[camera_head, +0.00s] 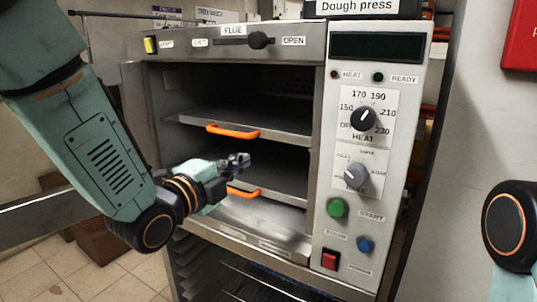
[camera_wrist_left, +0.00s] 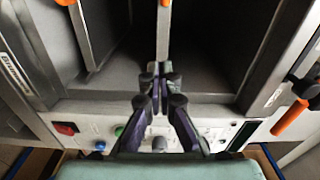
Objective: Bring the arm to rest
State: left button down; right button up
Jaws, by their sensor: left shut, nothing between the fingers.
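My left gripper (camera_head: 240,160) is shut and empty. In the head view it shows in front of the open oven (camera_head: 313,85), between an upper orange tray handle (camera_head: 232,131) and a lower one (camera_head: 243,193). In the left wrist view my left gripper (camera_wrist_left: 160,76) has its fingertips together, with a tray edge (camera_wrist_left: 163,40) in line behind them; I cannot tell whether they touch it. My left arm (camera_head: 100,150) comes in from the left, bent at the elbow. Part of my right arm (camera_head: 512,228) shows at the right edge; its gripper is out of view.
The oven's control panel (camera_head: 365,150) has a heat knob (camera_head: 363,118), a lower grey knob (camera_head: 356,177), a green button (camera_head: 336,208), a blue button (camera_head: 365,244) and a red switch (camera_head: 330,259). A red box (camera_head: 521,36) hangs on the right wall. Tiled floor (camera_head: 60,275) shows at lower left.

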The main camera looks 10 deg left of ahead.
pick_arm(q)
jog(key=s+a+f+n+g+y, duration=0.2)
jog(key=s+f+n+g, duration=0.15)
jog(key=f+n, duration=0.4)
jog(key=s+a+f+n+g+y, duration=0.1)
jog(key=s+a+f+n+g, duration=0.3)
jog(key=f, duration=0.7)
jog(key=s+d+f+n+g+y, duration=0.1)
jog(key=s+f+n+g+y, duration=0.1)
jog(key=s+f+n, duration=0.45)
jog(key=s+a+f+n+g, duration=0.1)
jog(key=s+f+n+g, duration=0.1)
jog(key=s+f, duration=0.7)
jog(key=s+a+f+n+g+y, duration=0.1)
jog(key=s+f+g, duration=0.4)
jog(key=s+f, duration=0.4)
jog(key=s, duration=0.6)
jog(key=shift+s+f+n, duration=0.15)
jog(key=shift+s+n, duration=0.15)
jog(key=shift+n, duration=0.1)
